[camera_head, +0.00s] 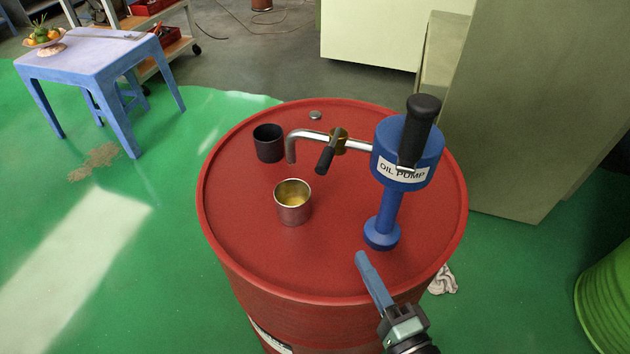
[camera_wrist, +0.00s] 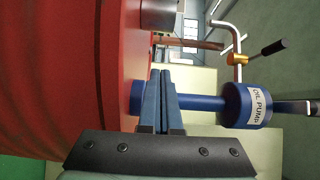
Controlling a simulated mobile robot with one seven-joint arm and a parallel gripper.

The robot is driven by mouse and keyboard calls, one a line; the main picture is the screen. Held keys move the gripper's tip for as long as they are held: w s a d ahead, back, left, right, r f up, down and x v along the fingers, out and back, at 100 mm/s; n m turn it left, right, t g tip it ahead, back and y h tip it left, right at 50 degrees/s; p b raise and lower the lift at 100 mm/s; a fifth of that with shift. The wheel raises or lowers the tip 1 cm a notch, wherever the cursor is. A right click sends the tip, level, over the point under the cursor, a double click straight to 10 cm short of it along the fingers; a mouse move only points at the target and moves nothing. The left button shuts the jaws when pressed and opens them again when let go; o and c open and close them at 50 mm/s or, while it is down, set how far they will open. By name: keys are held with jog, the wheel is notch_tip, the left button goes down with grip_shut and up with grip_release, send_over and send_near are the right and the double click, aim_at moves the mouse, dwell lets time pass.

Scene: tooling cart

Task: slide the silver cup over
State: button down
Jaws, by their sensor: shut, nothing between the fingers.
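The silver cup (camera_head: 293,202) stands upright on the red drum's lid, left of the blue pump, with yellowish liquid inside. Part of it shows at the top of the wrist view (camera_wrist: 158,13). A black cup (camera_head: 268,143) stands behind and left of it, near the pump's spout. My gripper (camera_head: 363,258) is shut and empty. It is at the front right of the drum lid, near the pump's base and to the right of the silver cup, apart from it. The closed fingers also show in the wrist view (camera_wrist: 161,75).
The red drum (camera_head: 235,235) has a raised rim. The blue oil pump (camera_head: 385,215) stands on its right side, with a metal spout (camera_head: 305,134) reaching left above the lid. The lid's left and front are clear. A blue table (camera_head: 90,55) is far left.

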aim_at(293, 204)
jog(key=shift+w+a+r, duration=0.15)
jog(key=shift+w, duration=0.3)
jog(key=p+x, duration=0.1)
jog(key=x, duration=0.7)
jog(key=shift+w+a, duration=0.15)
jog(key=shift+w, duration=0.05)
jog(key=shift+w+a+p, duration=0.2)
jog(key=shift+w+a, duration=0.05)
jog(key=shift+a, duration=0.35)
jog(key=shift+w+a+p, duration=0.15)
jog(key=shift+w+a, duration=0.05)
jog(key=shift+a, duration=0.4)
jog(key=shift+w+a, duration=0.3)
jog(key=shift+a, duration=0.3)
jog(key=shift+a, duration=0.1)
jog(key=w+a+b, duration=0.1)
jog(key=a, duration=0.3)
jog(key=w+a, duration=0.2)
jog(key=a, duration=0.2)
jog(key=w+a+b, duration=0.1)
jog(key=w+a, duration=0.1)
jog(key=a, duration=0.2)
jog(key=shift+w+b, duration=0.2)
jog(key=shift+b, duration=0.1)
jog(key=shift+d, duration=0.1)
